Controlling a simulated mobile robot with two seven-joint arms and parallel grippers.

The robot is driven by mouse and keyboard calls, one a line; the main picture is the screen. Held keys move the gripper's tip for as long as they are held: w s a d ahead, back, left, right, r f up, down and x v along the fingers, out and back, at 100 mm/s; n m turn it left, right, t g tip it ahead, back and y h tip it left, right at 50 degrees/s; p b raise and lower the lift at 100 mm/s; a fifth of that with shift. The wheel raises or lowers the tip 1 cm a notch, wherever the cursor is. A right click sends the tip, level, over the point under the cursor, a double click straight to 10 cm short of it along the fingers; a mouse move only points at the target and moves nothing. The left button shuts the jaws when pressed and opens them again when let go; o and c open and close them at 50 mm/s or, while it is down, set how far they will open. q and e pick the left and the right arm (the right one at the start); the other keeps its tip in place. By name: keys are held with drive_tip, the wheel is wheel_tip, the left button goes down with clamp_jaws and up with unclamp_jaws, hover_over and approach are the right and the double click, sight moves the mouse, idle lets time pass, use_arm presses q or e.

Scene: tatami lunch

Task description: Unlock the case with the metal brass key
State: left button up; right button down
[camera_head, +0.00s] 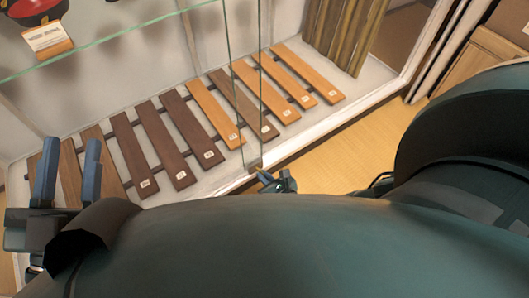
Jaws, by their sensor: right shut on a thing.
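The glass-fronted display case (315,131) fills the upper left of the head view. Two vertical glass edges come down to a small brown fitting (255,168) at the front sill, which may be the lock. My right gripper (271,177) is just in front of this fitting, small and partly hidden by my own dark arm. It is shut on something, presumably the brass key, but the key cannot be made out. I cannot tell whether it touches the fitting. My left gripper (70,160) is at the left with its two fingers apart, empty, in front of the case.
Inside the case lies a row of labelled wooden bars (192,124). Above it is a glass shelf (120,34) with a red bowl (38,12) and a label card (48,38). Wooden floor (335,165) shows right of the case. My arm covers the lower picture.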

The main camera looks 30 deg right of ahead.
drive_tip(key=shift+w+r, duration=0.1)
drive_tip(key=shift+w, duration=0.1)
drive_tip(key=c, duration=1.6)
unclamp_jaws()
drive_tip(key=shift+r, duration=0.15)
